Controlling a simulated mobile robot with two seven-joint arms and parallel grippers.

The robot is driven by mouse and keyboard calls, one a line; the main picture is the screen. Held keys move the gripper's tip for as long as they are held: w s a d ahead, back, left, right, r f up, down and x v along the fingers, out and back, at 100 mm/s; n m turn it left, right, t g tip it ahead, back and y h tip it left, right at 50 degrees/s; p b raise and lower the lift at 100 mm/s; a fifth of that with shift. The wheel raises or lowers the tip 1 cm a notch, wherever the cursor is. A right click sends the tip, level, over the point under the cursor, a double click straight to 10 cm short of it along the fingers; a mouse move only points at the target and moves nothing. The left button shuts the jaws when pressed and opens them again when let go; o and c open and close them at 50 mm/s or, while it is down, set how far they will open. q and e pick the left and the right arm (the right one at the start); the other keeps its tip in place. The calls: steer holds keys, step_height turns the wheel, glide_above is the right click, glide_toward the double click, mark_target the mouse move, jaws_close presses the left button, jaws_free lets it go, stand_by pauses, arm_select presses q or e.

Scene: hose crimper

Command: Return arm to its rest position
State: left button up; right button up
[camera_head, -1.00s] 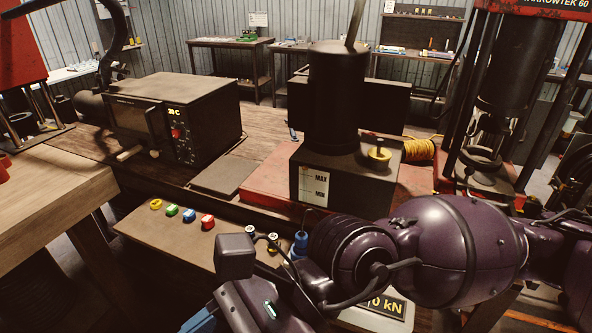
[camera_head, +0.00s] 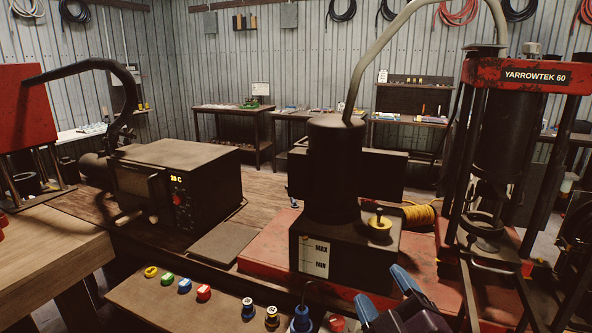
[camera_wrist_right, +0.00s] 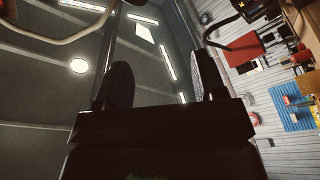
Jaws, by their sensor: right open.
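My right gripper (camera_head: 386,308) shows at the bottom of the head view, right of centre, with two blue fingers apart. It is open and nothing shows between the fingers. In the right wrist view the gripper (camera_wrist_right: 160,85) has its two dark fingers spread, facing the ceiling and the wall. Most of my right arm is out of the head view. My left gripper is in neither view.
A red press (camera_head: 525,85) marked YARROWTEK 60 stands at right. A dark pump with a tank (camera_head: 335,250) stands at centre, a box with a display (camera_head: 180,180) at left. Several coloured buttons and small fittings lie on the front panel (camera_head: 160,300). A wooden table (camera_head: 50,250) is at left.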

steer(key=s+d+f+m+g+h, duration=0.3)
steer(key=d+f+m+g, duration=0.15)
steer(key=f, duration=0.35)
steer(key=s+d+f+m+g+h, duration=0.2)
steer(key=s+d+f+m+g, duration=0.3)
steer(key=f, duration=0.4)
steer(key=s+d+f+m+g, duration=0.1)
steer(key=s+d+f+g, duration=0.2)
steer(key=s+f, duration=0.25)
steer(key=s+d+f+m+g, duration=0.2)
steer(key=s+d+f+g, duration=0.15)
steer(key=s, duration=0.35)
steer(key=w+f+t+b, duration=0.2)
steer(key=f+b, duration=0.1)
steer(key=f, duration=0.4)
steer(key=w+f+t+b, duration=0.2)
steer(key=f+t+b, duration=0.1)
steer(key=f, duration=0.4)
steer(key=w+a+f+n+t+y+b, duration=0.1)
steer(key=w+f+t+b, duration=0.1)
steer(key=f+b, duration=0.2)
step_height(320, 180, down, 4)
steer(key=shift+w+r+t, duration=0.25)
steer(key=shift+w+t, duration=0.05)
steer(key=shift+w, duration=0.1)
